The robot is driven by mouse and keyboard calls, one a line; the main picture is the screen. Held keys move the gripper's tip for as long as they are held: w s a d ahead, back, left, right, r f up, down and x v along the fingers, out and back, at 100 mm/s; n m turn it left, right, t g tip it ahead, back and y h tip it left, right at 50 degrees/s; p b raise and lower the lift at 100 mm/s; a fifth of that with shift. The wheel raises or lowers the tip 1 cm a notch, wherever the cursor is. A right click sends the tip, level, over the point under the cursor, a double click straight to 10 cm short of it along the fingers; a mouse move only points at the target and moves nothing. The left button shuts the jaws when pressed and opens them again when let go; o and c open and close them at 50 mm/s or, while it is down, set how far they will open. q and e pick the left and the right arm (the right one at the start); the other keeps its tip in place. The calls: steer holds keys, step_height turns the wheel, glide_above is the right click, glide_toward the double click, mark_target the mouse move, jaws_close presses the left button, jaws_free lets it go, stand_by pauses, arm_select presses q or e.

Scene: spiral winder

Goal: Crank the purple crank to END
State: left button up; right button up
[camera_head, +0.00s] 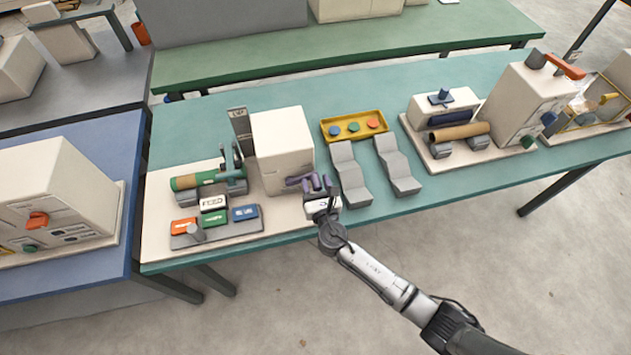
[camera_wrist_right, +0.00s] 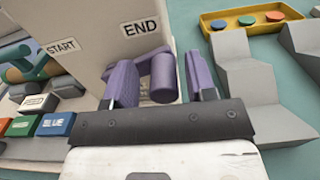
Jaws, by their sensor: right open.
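The purple crank (camera_wrist_right: 163,78) is on the cream winder box (camera_head: 284,145). Its grip stands out from the box below the END label (camera_wrist_right: 140,26); the START label (camera_wrist_right: 62,46) is farther left. In the head view the crank's purple arm (camera_head: 292,181) shows at the box's lower front. My right gripper (camera_head: 318,184) is open, its two purple fingers on either side of the crank grip in the wrist view. Small gaps show on both sides of the grip. The crank's pivot is partly hidden behind the left finger. My left gripper is not in view.
Left of the box are a green roll (camera_head: 190,181) and a panel with orange, green and blue buttons (camera_head: 216,225). Grey stepped holders (camera_head: 351,175) stand close on the right, with a yellow tray (camera_head: 353,126) behind. Another machine (camera_head: 533,100) stands farther right.

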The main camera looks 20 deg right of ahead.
steer(key=s+a, duration=0.1)
steer(key=s, duration=1.2)
steer(key=shift+a+p, duration=0.3)
steer(key=shift+p, duration=0.05)
steer(key=shift+s, duration=0.1)
